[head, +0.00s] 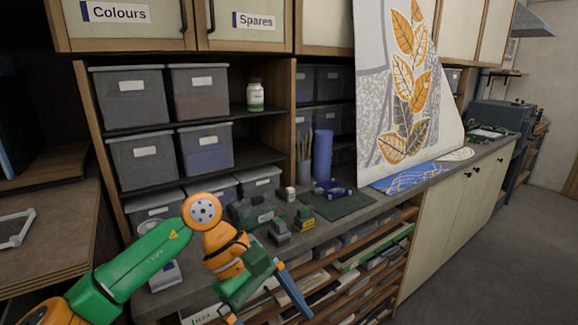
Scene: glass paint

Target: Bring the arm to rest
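My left arm, green and orange, comes in from the lower left of the head view and is bent at an orange elbow joint. My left gripper (266,306) points down toward the lower middle. Its two blue fingers are spread apart, with nothing seen between them. It appears in front of the worktop's edge and the slotted shelves below; how far from them I cannot tell. My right gripper is not in view.
A grey worktop (345,228) runs along the wall, with a dark green mat (338,206), small stamp-like blocks (304,217) and a blue roll (322,154). Grey bins (131,97) and a white bottle (255,95) fill shelves behind. Open floor (500,250) lies at right.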

